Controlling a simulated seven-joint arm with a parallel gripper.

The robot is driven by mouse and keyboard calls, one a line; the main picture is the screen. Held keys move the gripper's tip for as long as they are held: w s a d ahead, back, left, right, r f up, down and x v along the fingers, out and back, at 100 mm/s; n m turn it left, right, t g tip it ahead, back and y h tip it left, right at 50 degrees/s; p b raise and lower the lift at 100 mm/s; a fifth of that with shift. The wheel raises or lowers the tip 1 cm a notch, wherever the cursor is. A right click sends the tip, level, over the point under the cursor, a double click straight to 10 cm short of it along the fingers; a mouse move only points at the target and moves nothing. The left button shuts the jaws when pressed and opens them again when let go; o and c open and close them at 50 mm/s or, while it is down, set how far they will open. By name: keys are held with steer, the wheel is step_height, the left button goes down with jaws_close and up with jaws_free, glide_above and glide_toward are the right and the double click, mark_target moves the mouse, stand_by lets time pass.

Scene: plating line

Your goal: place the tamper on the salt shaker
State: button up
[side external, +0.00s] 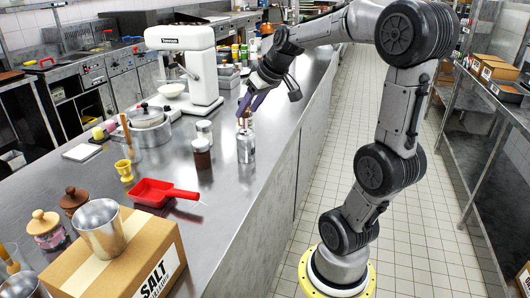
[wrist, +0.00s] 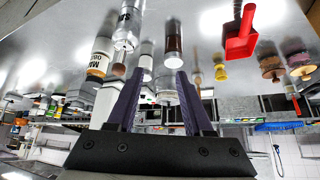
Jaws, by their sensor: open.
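My gripper (side external: 252,104) is open above the counter, and its dark purple fingers point down. They also show in the wrist view (wrist: 160,92). A silver cylinder (side external: 245,148) with a label stands upright below the fingers; it is at the top in the wrist view (wrist: 125,32). A small brown, wood-like piece (side external: 247,117), probably the tamper, shows at its top, by the fingertips; it also shows in the wrist view (wrist: 120,70). It appears to rest on the cylinder, though contact is unclear. I cannot tell whether this cylinder or the nearby pale, metal-capped jar (side external: 204,130) is the salt shaker.
A brown jar (side external: 201,156) stands left of the cylinder. A red scoop (side external: 160,192), a yellow cup (side external: 124,170) and a cardboard box (side external: 120,255) are nearer the front. A white mixer (side external: 190,65) stands behind.

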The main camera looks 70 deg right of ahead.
steer(key=s+a+n+y, duration=0.1)
steer(key=s+a+n, duration=0.15)
steer(key=a, duration=0.95)
steer(key=s+a+f+n+y, duration=0.1)
steer(key=s+a+f, duration=0.4)
steer(key=s+a, duration=0.5)
steer(key=shift+f+n+g+y, duration=0.25)
steer(key=shift+n+g+y, duration=0.05)
steer(key=shift+n, duration=0.35)
